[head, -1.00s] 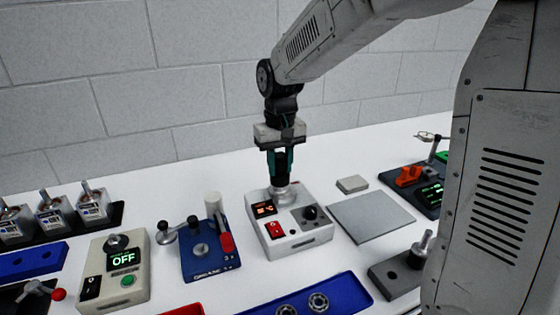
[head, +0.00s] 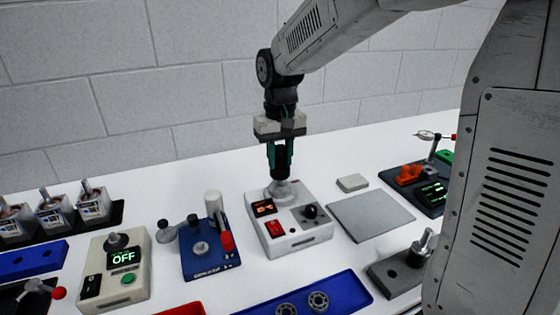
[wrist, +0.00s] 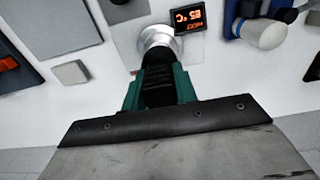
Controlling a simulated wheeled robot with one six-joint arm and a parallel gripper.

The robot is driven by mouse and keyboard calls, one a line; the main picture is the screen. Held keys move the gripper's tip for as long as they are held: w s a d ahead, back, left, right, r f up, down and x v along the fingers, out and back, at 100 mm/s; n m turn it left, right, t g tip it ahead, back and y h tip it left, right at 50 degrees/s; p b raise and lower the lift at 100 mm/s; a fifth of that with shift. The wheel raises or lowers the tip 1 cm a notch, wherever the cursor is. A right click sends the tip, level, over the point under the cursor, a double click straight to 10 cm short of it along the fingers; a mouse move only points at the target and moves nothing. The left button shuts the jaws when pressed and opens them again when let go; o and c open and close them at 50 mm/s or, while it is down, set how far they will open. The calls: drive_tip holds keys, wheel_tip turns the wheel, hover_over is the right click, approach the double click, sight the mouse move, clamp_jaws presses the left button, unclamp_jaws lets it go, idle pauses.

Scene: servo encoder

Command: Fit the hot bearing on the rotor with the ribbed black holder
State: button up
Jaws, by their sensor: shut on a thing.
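My gripper (head: 280,160) is shut on the ribbed black holder (wrist: 158,85) and holds it upright, just above the silver cone (head: 282,190) on the white heater box (head: 293,240). In the wrist view the green fingers flank the holder, whose lower end is close over the cone (wrist: 157,38). I cannot tell whether a bearing is on the cone or in the holder. A grey block with an upright metal shaft (head: 421,247), perhaps the rotor, stands at the front right, partly hidden by my body. Two bearings (head: 318,301) lie in the blue tray (head: 345,289).
A blue press-like device (head: 208,260) and a beige box reading OFF (head: 115,275) stand left of the heater. Boxed motors (head: 92,205) stand at far left. A grey plate (head: 370,217) and small block (head: 352,183) lie right.

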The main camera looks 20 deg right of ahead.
drive_tip(key=shift+r, duration=1.45)
